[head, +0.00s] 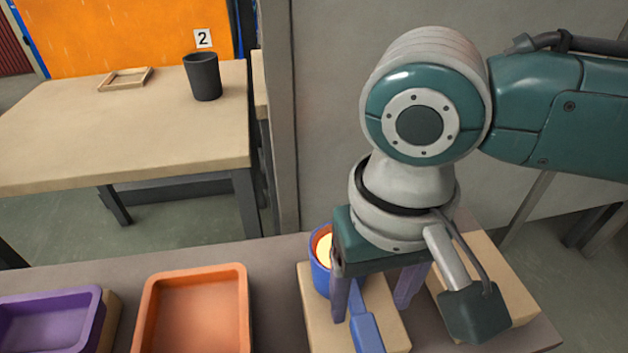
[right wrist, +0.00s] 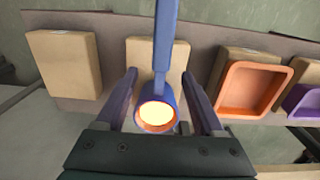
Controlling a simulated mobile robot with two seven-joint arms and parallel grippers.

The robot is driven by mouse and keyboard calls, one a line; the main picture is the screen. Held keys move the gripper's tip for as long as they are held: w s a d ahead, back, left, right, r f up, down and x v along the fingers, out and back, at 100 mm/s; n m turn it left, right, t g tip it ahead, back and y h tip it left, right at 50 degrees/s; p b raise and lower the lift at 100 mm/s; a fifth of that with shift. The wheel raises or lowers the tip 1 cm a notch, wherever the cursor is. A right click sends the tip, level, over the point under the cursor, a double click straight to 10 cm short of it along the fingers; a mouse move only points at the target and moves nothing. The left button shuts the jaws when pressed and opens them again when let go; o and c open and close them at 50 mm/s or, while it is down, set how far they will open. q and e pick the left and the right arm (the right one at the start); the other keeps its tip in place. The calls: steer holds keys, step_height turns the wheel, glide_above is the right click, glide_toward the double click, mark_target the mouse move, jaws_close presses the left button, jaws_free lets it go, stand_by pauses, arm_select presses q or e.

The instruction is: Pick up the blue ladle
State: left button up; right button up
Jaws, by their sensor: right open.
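The blue ladle (head: 367,333) lies on a tan block (head: 315,310), its handle pointing to the near side. Its bowl has an orange inside and a glowing pale-yellow filling; part of the bowl is hidden behind my right gripper in the head view. My right gripper (head: 373,303) is open and points down over the ladle, one finger on each side of it. In the right wrist view the ladle (right wrist: 166,45) lies between the two spread fingers (right wrist: 160,78), with a gap to each. My left gripper is not in view.
Another tan block (head: 515,295) is to the right. A separate table (head: 130,140) behind holds a dark cup (head: 204,77) and a wooden frame (head: 125,79).

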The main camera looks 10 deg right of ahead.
mark_target(363, 317)
steer(key=f+b, duration=0.1)
steer(key=f, duration=0.1)
steer(key=f+b, duration=0.1)
steer(key=f, duration=0.1)
steer(key=f+b, duration=0.1)
steer(key=f, duration=0.1)
steer(key=shift+w+f+b, duration=0.3)
steer(key=shift+f, duration=0.55)
steer(key=shift+a+r, duration=0.1)
steer(key=shift+c, duration=1.2)
jaws_close()
